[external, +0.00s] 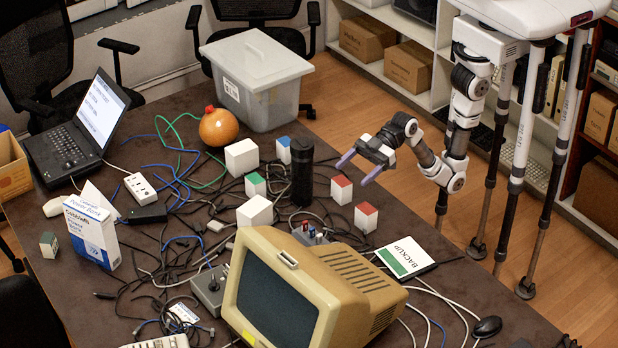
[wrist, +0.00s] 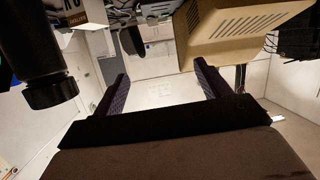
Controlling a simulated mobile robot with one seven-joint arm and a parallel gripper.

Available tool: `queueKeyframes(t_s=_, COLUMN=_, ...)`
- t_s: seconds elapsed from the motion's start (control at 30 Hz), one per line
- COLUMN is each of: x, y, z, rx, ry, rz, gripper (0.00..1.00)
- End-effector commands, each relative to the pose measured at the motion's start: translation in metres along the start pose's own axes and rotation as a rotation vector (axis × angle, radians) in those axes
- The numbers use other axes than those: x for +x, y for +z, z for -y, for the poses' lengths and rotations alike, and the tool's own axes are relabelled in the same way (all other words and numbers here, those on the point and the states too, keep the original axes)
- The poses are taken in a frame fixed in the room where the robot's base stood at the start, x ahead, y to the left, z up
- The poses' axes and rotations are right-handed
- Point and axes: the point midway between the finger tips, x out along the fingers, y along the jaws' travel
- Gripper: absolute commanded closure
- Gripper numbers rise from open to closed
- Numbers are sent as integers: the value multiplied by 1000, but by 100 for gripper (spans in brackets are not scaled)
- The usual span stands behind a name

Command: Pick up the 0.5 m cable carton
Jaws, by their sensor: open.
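Several small cartons stand on the table, and I cannot read which is the 0.5 m one. Two have red tops, one at the middle right (external: 341,189) and one nearer the monitor (external: 366,217). One has a green top (external: 255,185) and one a blue top (external: 284,149). Plain white ones stand at the back (external: 241,157) and front (external: 254,211). My gripper (external: 350,176) is open and empty, above the table's right side near the red-topped cartons. In the wrist view its fingers (wrist: 161,72) are spread with nothing between them; no carton is clearly seen there.
A black cylinder (external: 302,172) stands left of the red-topped cartons; it looms at left in the wrist view (wrist: 50,90). A beige monitor (external: 350,290), a BACKUP card (external: 404,256), an orange round object (external: 219,127), a grey bin (external: 272,105) and tangled cables crowd the table.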

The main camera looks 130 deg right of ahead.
Motion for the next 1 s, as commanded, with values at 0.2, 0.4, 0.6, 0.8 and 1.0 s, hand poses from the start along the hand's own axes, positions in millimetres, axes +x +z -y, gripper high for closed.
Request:
queueKeyframes(t_s=0.2, x=-47, y=96, z=-79, rx=117, ry=117, rz=407, gripper=25)
queueKeyframes(t_s=0.4, x=-58, y=126, z=-91, rx=155, ry=131, rz=507, gripper=25)
queueKeyframes(t_s=0.6, x=-40, y=136, z=-92, rx=153, ry=130, rz=506, gripper=25)
queueKeyframes(t_s=0.8, x=-11, y=150, z=-95, rx=153, ry=129, rz=507, gripper=25)
queueKeyframes(t_s=1.0, x=2, y=157, z=-96, rx=152, ry=131, rz=503, gripper=25)
